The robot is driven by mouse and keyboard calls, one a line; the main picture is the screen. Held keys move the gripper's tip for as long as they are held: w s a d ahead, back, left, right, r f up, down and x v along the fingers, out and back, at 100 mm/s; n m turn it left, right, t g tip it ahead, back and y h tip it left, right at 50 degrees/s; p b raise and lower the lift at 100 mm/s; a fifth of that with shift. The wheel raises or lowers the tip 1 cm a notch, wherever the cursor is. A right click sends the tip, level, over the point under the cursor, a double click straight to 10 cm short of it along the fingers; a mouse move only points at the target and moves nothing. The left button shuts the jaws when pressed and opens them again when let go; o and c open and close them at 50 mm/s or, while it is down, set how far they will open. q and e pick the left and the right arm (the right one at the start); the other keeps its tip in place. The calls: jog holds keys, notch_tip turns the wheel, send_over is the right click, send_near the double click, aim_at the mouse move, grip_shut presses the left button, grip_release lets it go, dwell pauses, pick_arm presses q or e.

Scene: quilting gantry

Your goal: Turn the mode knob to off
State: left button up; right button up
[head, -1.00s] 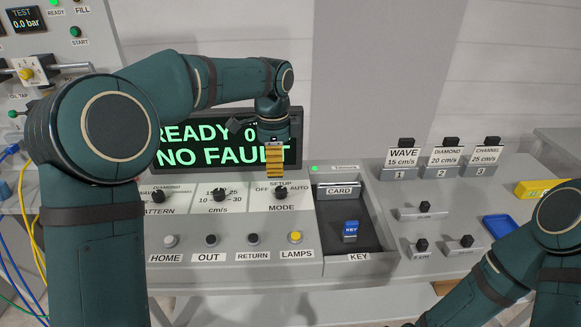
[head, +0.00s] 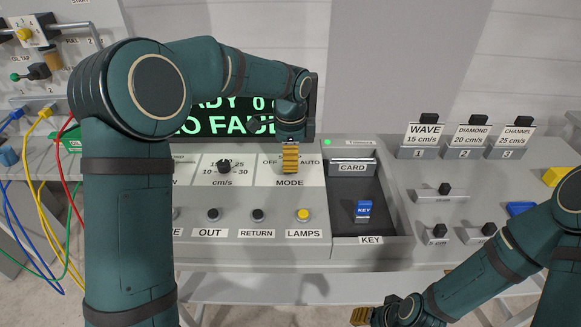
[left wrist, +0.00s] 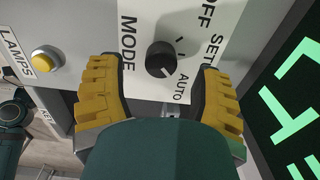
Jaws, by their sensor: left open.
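The mode knob (left wrist: 160,58) is round and black on the white MODE label plate (left wrist: 128,45). Its light mark points toward the AUTO side in the left wrist view. OFF and SETUP lettering lies farther round it. My left gripper (left wrist: 160,88) is open, with one yellow-padded finger on each side of the knob, apart from it as far as I can see. In the head view my left gripper (head: 290,158) hangs over the MODE plate and hides the knob. My right gripper (head: 362,316) is low at the bottom edge, partly cut off, its jaws unclear.
A speed knob (head: 223,167) sits left of the MODE plate. Below are push buttons, including the yellow LAMPS button (head: 303,215). A recessed tray (head: 405,228) to the right holds a blue key (head: 364,210). The display (head: 215,128) stands behind my left arm.

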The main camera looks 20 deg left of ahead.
pick_arm(q)
jog(key=shift+f, duration=1.35)
grip_shut()
